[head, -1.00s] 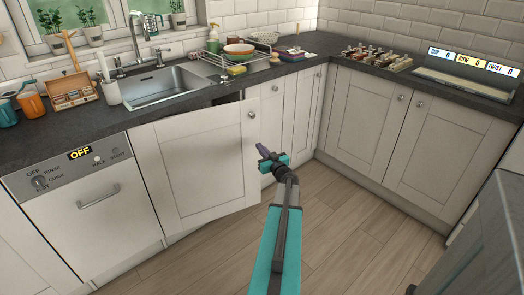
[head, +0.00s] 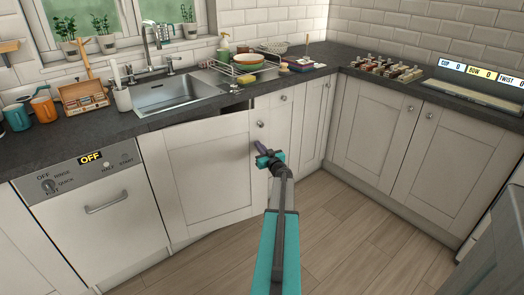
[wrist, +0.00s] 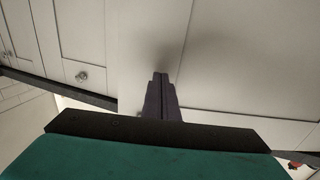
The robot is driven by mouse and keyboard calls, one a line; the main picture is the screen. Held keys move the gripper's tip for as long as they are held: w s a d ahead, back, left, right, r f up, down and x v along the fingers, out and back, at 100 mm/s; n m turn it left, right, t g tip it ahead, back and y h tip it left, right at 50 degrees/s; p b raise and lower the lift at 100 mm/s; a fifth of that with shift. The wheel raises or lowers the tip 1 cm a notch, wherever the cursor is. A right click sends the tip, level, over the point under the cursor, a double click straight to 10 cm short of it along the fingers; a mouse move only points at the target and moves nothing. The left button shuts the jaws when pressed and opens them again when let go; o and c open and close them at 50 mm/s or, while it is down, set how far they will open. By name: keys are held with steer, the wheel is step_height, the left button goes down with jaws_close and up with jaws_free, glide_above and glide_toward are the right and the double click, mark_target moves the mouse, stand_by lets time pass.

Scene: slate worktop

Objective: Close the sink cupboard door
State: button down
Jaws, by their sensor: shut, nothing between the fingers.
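The sink cupboard door (head: 208,172) is white with a recessed panel, below the sink (head: 178,92). It stands slightly ajar, with a dark gap along its top edge. Its round knob (head: 261,124) is near the upper right corner. My gripper (head: 259,148) is shut and empty, at the door's right edge just below the knob. In the wrist view my gripper's fingers (wrist: 160,80) are together, close to a white door face with a soft shadow on it. I cannot tell whether they touch it.
A dishwasher front (head: 92,205) marked OFF is left of the door. White cupboards (head: 368,125) run along the right under the dark worktop (head: 70,145). A dish rack (head: 243,66) with bowls stands beside the sink. The wooden floor (head: 330,235) is clear.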

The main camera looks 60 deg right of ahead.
steer(key=shift+w+d, duration=0.35)
steer(key=shift+w, duration=0.15)
